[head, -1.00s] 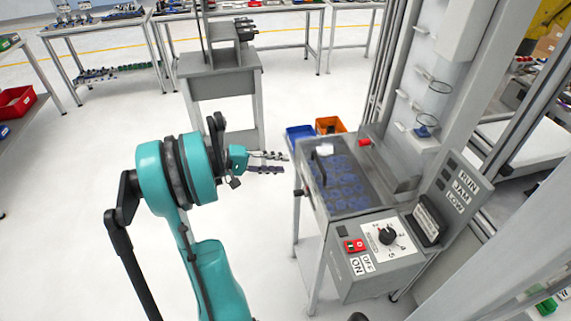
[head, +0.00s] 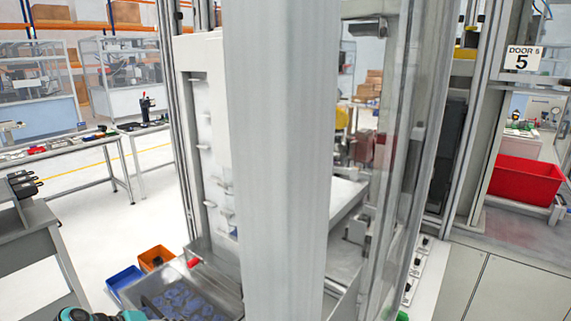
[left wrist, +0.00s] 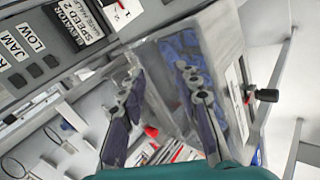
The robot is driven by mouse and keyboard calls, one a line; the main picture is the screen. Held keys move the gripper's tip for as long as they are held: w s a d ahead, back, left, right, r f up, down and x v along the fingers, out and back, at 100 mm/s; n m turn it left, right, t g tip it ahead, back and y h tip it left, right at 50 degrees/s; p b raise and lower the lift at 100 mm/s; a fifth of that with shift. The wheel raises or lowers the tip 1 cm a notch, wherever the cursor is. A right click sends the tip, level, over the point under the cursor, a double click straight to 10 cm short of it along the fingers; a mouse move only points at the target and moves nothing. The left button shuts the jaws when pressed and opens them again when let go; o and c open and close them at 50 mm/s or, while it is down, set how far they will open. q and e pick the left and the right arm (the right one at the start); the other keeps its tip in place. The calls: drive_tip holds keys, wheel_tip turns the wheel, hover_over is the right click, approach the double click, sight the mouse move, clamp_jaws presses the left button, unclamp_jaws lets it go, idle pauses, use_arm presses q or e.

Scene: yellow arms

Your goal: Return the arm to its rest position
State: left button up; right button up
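My left gripper (left wrist: 160,78) shows in the left wrist view with its two dark jointed fingers spread apart and nothing between them. Beyond the fingers is the clear-lidded hopper (left wrist: 150,55) holding blue parts; I cannot tell the distance to it. In the head view only a small teal piece of my left arm (head: 98,315) shows at the bottom left edge, in front of the hopper (head: 222,300). The left fingers are out of the head view. My right arm and gripper are not seen.
A blue bin (head: 122,280) and an orange bin (head: 156,258) stand beside the hopper. A wide grey machine post (head: 280,160) blocks the middle of the head view. A red crate (head: 526,180) is at the right. Open floor (head: 120,225) lies at the left.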

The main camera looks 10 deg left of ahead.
use_arm(q)
drive_tip(key=s+d+m, duration=0.1)
drive_tip(key=d, duration=0.1)
drive_tip(key=s+d+g+y, duration=0.1)
drive_tip(key=d, duration=0.2)
drive_tip(key=s+d+m, duration=0.1)
drive_tip(key=d, duration=0.2)
drive_tip(key=shift+s+f+m+y, duration=0.2)
drive_tip(key=shift+f+m+y, duration=0.1)
drive_tip(key=shift+f+y, duration=0.1)
drive_tip(key=s+d+m+y, duration=0.1)
drive_tip(key=s+d+m, duration=0.1)
drive_tip(key=s+d, duration=0.1)
drive_tip(key=s+d+m+y, duration=0.2)
drive_tip(key=s+d+m, duration=0.1)
drive_tip(key=shift+f, duration=0.2)
drive_tip(key=shift+s+d+m+t, duration=0.3)
drive_tip(key=shift+s+m+t, duration=0.05)
drive_tip(key=shift+m+t, duration=0.15)
